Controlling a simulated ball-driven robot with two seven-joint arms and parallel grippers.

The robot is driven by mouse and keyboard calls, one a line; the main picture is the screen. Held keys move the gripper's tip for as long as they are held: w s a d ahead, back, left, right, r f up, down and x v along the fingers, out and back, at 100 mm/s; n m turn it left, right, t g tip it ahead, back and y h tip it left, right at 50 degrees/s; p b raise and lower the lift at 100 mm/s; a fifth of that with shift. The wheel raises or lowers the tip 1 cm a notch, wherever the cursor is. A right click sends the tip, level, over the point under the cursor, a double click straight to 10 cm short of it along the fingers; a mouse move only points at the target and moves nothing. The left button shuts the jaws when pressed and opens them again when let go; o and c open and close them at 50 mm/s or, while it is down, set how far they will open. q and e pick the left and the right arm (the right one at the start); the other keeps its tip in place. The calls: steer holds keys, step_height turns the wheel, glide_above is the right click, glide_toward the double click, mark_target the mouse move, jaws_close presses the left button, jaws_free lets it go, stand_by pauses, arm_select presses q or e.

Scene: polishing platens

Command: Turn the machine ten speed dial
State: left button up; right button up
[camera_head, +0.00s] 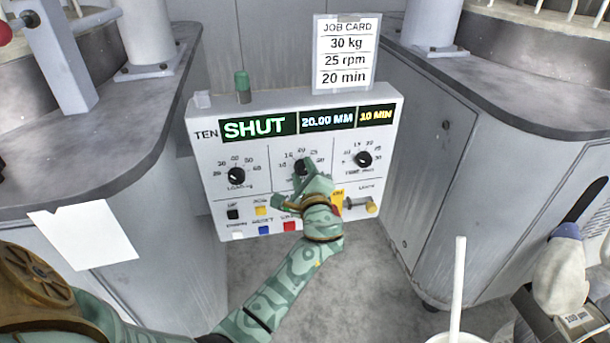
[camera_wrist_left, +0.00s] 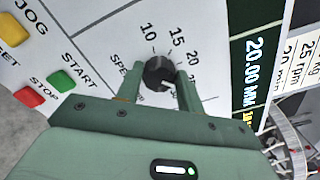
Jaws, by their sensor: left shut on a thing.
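The control panel marked TEN (camera_head: 205,165) stands between two machines. Its black speed dial (camera_head: 300,167) is the middle of three dials, under scale numbers. My left gripper (camera_head: 304,174) is at this dial and partly covers it in the head view. In the left wrist view the fingers of my left gripper (camera_wrist_left: 158,78) are shut on the ridged speed dial (camera_wrist_left: 160,70), one on each side. A pale mark shows at the dial's lower right edge. The numbers 10, 15 and 20 are readable beyond it. My right gripper is not in view.
The panel display (camera_head: 260,127) reads SHUT, 20.00 MM and 10 MIN. A job card (camera_head: 345,53) above says 30 kg, 25 rpm, 20 min. The load dial (camera_head: 236,176) and time dial (camera_head: 363,159) flank the speed dial. Coloured buttons, including red (camera_head: 290,226), sit below.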

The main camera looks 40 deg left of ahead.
arm_select(q)
steer(key=shift+f+n, duration=0.2)
steer(key=shift+n, duration=0.4)
steer(key=shift+r, duration=0.1)
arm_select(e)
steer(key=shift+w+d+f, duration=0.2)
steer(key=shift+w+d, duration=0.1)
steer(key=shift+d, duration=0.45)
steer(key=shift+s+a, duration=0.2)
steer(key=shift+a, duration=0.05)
arm_select(q)
steer(key=o, duration=1)
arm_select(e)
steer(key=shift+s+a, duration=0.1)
arm_select(q)
steer(key=shift+s, duration=0.1)
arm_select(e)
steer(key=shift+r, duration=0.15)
